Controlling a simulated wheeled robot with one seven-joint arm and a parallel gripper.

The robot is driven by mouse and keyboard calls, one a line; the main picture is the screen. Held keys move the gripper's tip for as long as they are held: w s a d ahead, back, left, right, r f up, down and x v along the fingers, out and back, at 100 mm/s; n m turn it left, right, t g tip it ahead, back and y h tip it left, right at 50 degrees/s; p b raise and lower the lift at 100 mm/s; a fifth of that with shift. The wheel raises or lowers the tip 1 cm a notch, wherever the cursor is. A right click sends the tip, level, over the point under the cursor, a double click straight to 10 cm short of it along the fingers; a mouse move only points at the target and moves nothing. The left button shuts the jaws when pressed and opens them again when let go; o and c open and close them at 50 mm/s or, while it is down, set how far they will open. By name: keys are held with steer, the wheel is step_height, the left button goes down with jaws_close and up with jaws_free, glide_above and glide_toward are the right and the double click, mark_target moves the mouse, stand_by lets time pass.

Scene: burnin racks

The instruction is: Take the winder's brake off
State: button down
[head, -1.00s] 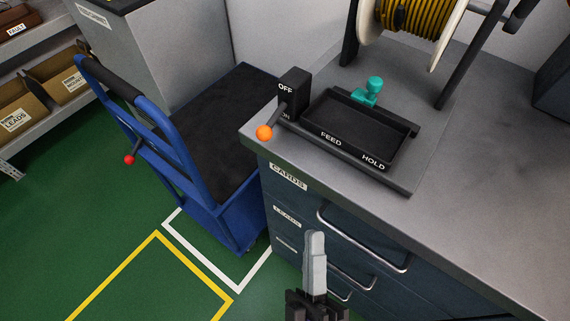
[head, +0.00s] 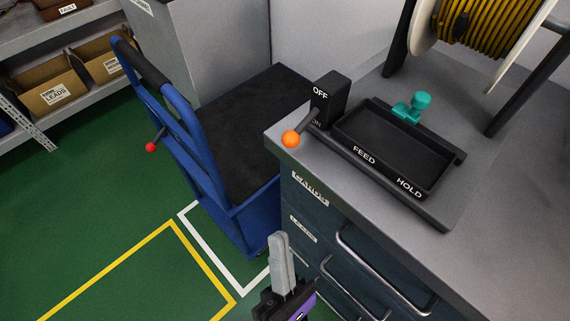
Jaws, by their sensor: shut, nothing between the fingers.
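The winder stands on the grey bench, with its spool of yellow cable (head: 497,28) at the top right. Its black tray (head: 393,147) is marked FEED and HOLD along the front edge. A teal knob (head: 421,100) sits at the tray's back edge. A black block (head: 330,94) marked OFF and ON carries a lever with an orange ball (head: 291,139), which points down toward ON at the bench corner. Which of these is the brake is not labelled. My gripper (head: 278,240) is shut and empty, in front of the drawers, below and apart from the orange ball.
A blue trolley (head: 232,213) with a black deck and a red-knobbed lever (head: 151,147) stands left of the bench. Drawer handles (head: 377,257) stick out from the bench front. Shelves with cardboard bins (head: 47,87) are at the far left. Green floor is clear at lower left.

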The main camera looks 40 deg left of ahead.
steer(key=p, duration=0.2)
glide_toward(302, 125)
steer(key=shift+w+a+r, duration=0.1)
steer(key=shift+a+r, duration=0.2)
steer(key=shift+a, duration=0.5)
steer(key=shift+a+r, duration=0.3)
steer(key=shift+a, duration=0.45)
steer(key=shift+w+a+r, duration=0.1)
steer(key=shift+a+r, duration=0.25)
steer(key=shift+a, duration=0.45)
steer(key=shift+s, duration=0.1)
steer(key=shift+s+r+m+h+p, duration=0.1)
steer(key=shift+r+m+h+p, duration=0.15)
steer(key=shift+m+h+p, duration=0.3)
